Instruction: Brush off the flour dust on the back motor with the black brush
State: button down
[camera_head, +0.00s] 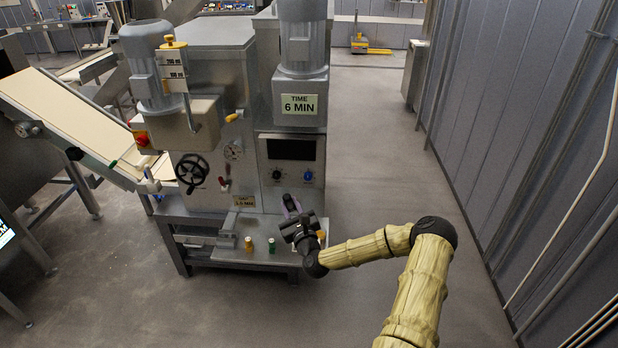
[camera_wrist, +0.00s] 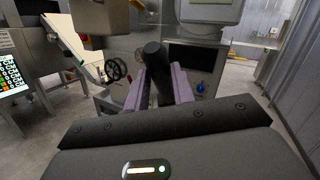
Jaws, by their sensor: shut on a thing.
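My gripper (camera_head: 292,208) is in front of the machine's lower right panel, above its front ledge. In the wrist view its two purple fingers (camera_wrist: 158,84) are shut on a dark cylindrical thing, which looks like the handle of the black brush (camera_wrist: 154,55). Its bristles cannot be made out. One grey motor (camera_head: 146,62) stands on the machine's left part. I cannot tell which is the back motor, and no flour dust is clear.
The steel machine (camera_head: 208,92) carries a black handwheel (camera_head: 191,172), knobs and a dark display (camera_head: 291,150). Small orange and green-capped items (camera_head: 271,244) stand on the ledge (camera_head: 232,252). A sloping conveyor (camera_head: 70,120) is at left. Open floor (camera_head: 385,140) lies between machine and grey wall (camera_head: 520,120).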

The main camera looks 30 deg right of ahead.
jog(key=s+a+f+y+b, duration=0.2)
jog(key=s+a+f+b, duration=0.1)
jog(key=s+a+f, duration=0.9)
jog(key=a+f, duration=0.2)
jog(key=a, duration=0.1)
jog(key=shift+a+f+n+b, duration=0.3)
jog(key=shift+d, duration=0.1)
